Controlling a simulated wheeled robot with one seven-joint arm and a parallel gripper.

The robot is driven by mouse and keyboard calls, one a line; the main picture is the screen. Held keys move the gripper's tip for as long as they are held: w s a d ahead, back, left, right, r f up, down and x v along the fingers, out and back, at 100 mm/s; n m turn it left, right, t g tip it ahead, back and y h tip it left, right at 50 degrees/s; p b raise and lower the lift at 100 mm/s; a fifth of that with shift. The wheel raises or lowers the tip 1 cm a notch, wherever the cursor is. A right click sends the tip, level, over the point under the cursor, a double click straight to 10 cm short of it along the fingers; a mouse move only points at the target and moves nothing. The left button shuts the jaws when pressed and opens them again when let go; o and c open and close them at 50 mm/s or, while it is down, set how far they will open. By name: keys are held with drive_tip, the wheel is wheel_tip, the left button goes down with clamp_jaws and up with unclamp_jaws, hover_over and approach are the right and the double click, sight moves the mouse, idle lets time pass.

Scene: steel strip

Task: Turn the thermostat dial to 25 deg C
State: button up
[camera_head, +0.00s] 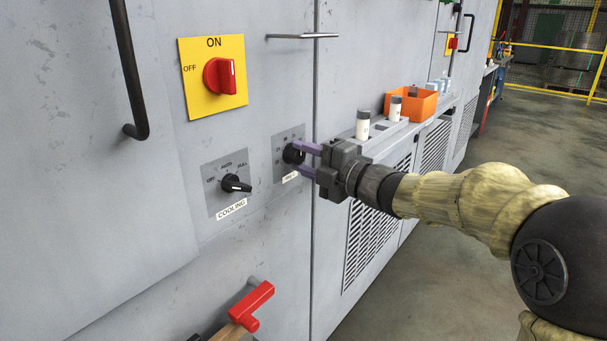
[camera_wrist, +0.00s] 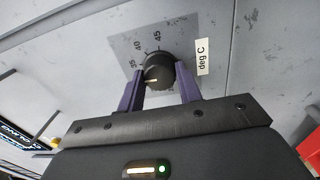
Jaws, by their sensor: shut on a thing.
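The thermostat dial (camera_head: 291,155) is a round black knob on a grey scale plate, right of the COOLING switch. In the wrist view the dial (camera_wrist: 158,66) has a white mark on its lower-left part. The numbers 35, 40 and 45 show on the scale plate (camera_wrist: 148,40); lower numbers are not visible there. A white "deg C" label (camera_wrist: 202,57) is beside it. My gripper (camera_head: 298,157) is shut on the dial, with one purple finger on each side. The fingers hide part of the dial and plate.
The black COOLING switch (camera_head: 235,184) and a red rotary switch on a yellow plate (camera_head: 213,105) are to the left. A red lever handle (camera_head: 250,305) sticks out below. White cylinders (camera_head: 362,125) and an orange bin (camera_head: 411,104) stand on a ledge to the right.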

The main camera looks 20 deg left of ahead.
drive_tip(key=n+b, duration=0.6)
drive_tip(key=shift+f+n, duration=0.35)
drive_tip(key=shift+n, duration=0.05)
drive_tip(key=n+b, duration=0.4)
drive_tip(key=n, duration=0.1)
drive_tip(key=shift+w+r+n+g, duration=0.1)
drive_tip(key=shift+r+n+g, duration=0.05)
drive_tip(key=shift+n+g, duration=0.15)
drive_tip(key=o, duration=1)
drive_tip(key=shift+d, duration=0.1)
drive_tip(key=shift+r, duration=0.1)
drive_tip(key=p+v, duration=0.2)
drive_tip(key=v, duration=1.5)
drive_tip(key=shift+d, duration=0.15)
